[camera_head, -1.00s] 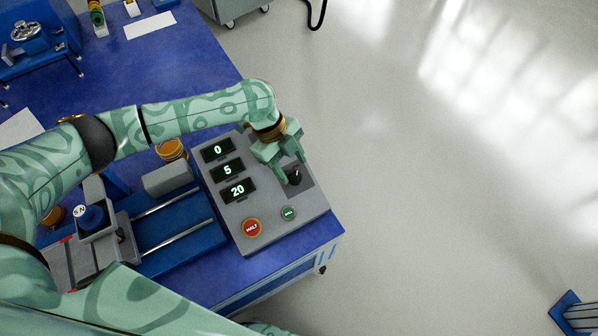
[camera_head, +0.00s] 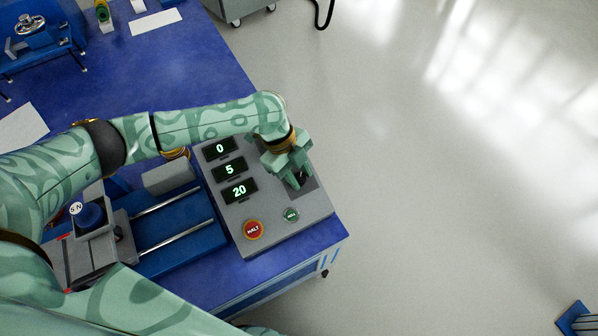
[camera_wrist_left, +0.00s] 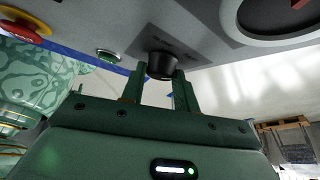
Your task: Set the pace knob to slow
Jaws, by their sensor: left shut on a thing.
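The grey control panel (camera_head: 262,215) stands on the blue table's right end. Its black pace knob (camera_wrist_left: 160,65) sits on a dark plate and shows between my fingers in the left wrist view. My left gripper (camera_head: 296,182) is over the plate in the head view, its fingers down at the knob and mostly covering it. The gripper (camera_wrist_left: 158,90) is shut on the knob, one finger on each side. My right gripper is not in view.
A red HALT button (camera_head: 253,230) and a green button (camera_head: 291,215) sit on the panel close to the gripper. Three displays (camera_head: 229,170) read 0, 5 and 20. A blue rail fixture (camera_head: 180,240) lies left of the panel. Open floor is to the right.

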